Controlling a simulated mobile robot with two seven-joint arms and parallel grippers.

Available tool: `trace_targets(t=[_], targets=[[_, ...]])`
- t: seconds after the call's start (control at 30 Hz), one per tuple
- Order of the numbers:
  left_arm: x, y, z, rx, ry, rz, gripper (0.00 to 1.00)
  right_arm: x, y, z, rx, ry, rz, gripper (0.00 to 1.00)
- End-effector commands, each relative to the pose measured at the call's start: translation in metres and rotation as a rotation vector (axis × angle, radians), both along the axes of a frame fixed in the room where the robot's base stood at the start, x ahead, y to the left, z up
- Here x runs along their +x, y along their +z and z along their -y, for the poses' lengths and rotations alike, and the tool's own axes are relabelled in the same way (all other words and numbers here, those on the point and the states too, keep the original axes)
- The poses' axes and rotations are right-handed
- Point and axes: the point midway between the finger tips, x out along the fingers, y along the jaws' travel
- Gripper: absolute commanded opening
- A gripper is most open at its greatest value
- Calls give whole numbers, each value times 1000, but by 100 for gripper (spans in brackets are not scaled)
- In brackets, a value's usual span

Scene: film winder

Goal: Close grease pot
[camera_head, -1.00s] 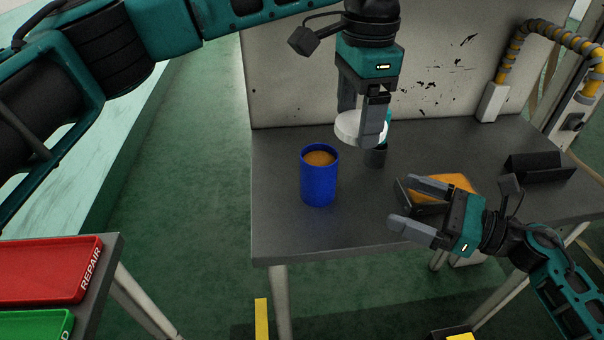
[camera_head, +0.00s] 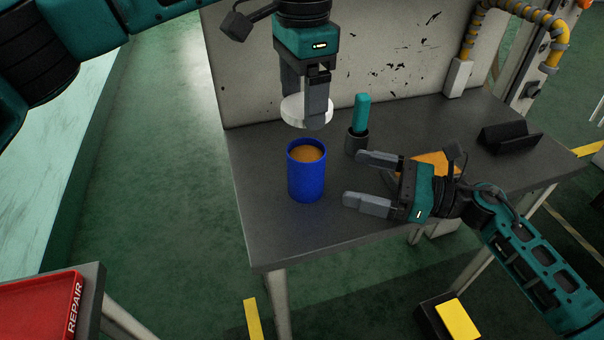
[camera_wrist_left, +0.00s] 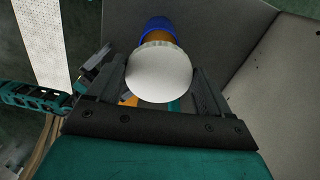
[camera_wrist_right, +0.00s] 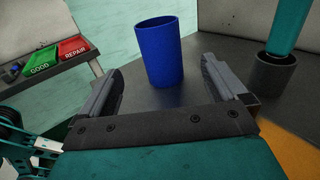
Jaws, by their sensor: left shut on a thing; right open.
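The blue grease pot (camera_head: 306,180) stands upright and open on the dark table, with orange-brown grease (camera_head: 307,154) inside. It also shows in the left wrist view (camera_wrist_left: 157,24) and the right wrist view (camera_wrist_right: 161,55). My left gripper (camera_head: 305,112) is shut on the round white lid (camera_head: 293,110). It holds the lid above the pot, apart from its rim. The lid fills the space between the fingers in the left wrist view (camera_wrist_left: 160,73). My right gripper (camera_head: 372,180) is open and empty, to the right of the pot with its fingers pointing towards it.
A teal-handled tool (camera_head: 361,112) stands in a small dark cup (camera_head: 356,142) behind the pot. An orange block (camera_head: 436,160) lies behind my right gripper. A black holder (camera_head: 510,138) stands at the right. The table (camera_head: 270,235) is clear in front of the pot.

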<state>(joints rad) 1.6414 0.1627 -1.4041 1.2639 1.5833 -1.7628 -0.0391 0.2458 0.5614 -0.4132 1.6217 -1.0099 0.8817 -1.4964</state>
Motion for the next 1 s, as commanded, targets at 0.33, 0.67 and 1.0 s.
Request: trace_targets(t=[0.33, 0.67, 1.0], targets=[[0, 0, 0, 0, 0, 0, 52, 2, 0, -6, 2, 0, 1, 98], [0, 0, 0, 0, 0, 0, 52, 19, 1, -59, 3, 2, 2, 98], [0, 0, 0, 0, 0, 0, 52, 34, 0, -106, 2, 0, 0, 98]])
